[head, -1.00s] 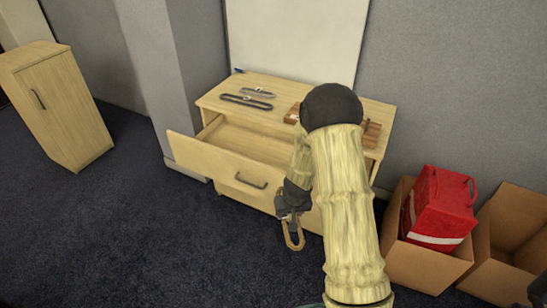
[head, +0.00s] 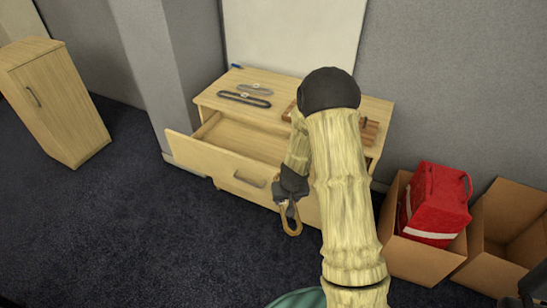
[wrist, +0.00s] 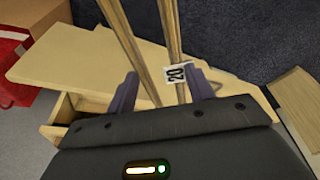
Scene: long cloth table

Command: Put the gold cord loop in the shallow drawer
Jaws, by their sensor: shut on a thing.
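My gripper (head: 289,204) is shut on the gold cord loop (head: 296,226), which hangs down from the fingers. In the wrist view the loop's two strands (wrist: 170,35) run up from between the fingers (wrist: 162,88), with a white tag marked 20 on it. The shallow drawer (head: 205,160) is pulled out from the light wood cabinet and its inside shows bare where visible. The gripper and loop are outside the drawer, in front of its right part. My arm hides the drawer's right end.
A dark loop (head: 244,99) and a grey loop (head: 257,89) lie on the cabinet top (head: 215,94). A brown wooden object (head: 370,130) there is partly behind my arm. Cardboard boxes (head: 420,262), one holding a red bag (head: 437,200), stand at right. Floor at left is open.

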